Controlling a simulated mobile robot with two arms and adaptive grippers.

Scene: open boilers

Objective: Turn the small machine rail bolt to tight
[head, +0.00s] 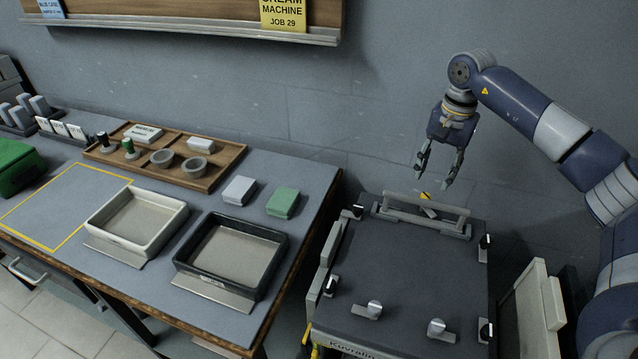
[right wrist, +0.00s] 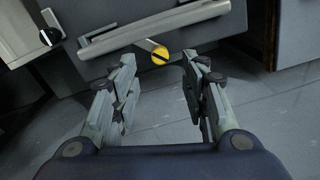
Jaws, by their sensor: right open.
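The small machine (head: 395,265) is a dark grey box with a rail (head: 405,215) along its far edge. The rail bolt (right wrist: 160,56) has a round yellow head with a dark slanted slot. It shows in the head view as a small yellow spot (head: 426,196) at the rail. My right gripper (head: 434,176) is open and empty, pointing down just above the bolt. In the right wrist view, the bolt appears between the open fingertips (right wrist: 158,68), beyond them and apart from them. My left gripper is not in view.
Several knobs (head: 374,309) stick out around the machine's edges. A workbench (head: 300,185) at left holds a white tray (head: 180,212), a black tray (head: 279,240) and a wooden tray (head: 236,150) with cups. A grey wall stands behind. The air around the gripper is clear.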

